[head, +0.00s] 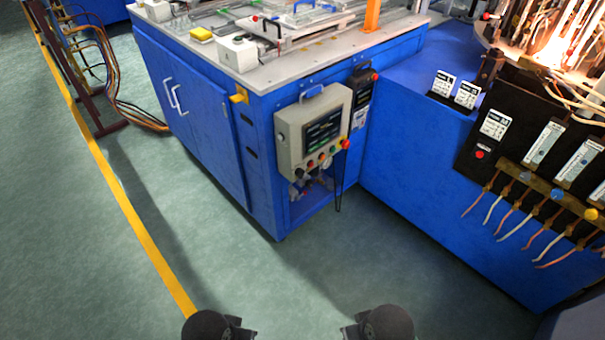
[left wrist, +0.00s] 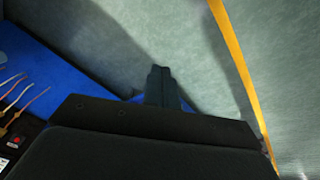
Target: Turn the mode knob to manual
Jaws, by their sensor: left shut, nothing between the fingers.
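A grey control box (head: 286,139) with a dark screen (head: 323,132) hangs on the front of the blue cabinet. Small knobs and buttons (head: 311,163) line its lower edge, including a black one at the left end. A larger red button (head: 346,144) sits at the right end. Which one is the mode knob, and where it points, is too small to tell. My left gripper (left wrist: 161,72) shows in the left wrist view, shut and empty above the floor, away from the box. My right gripper is not in view. Dark parts of my arms show at the head view's bottom edge.
The blue cabinet (head: 190,110) has a grey worktop with equipment. A yellow line (head: 135,225) crosses the open green floor. Clear floor lies before the control box.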

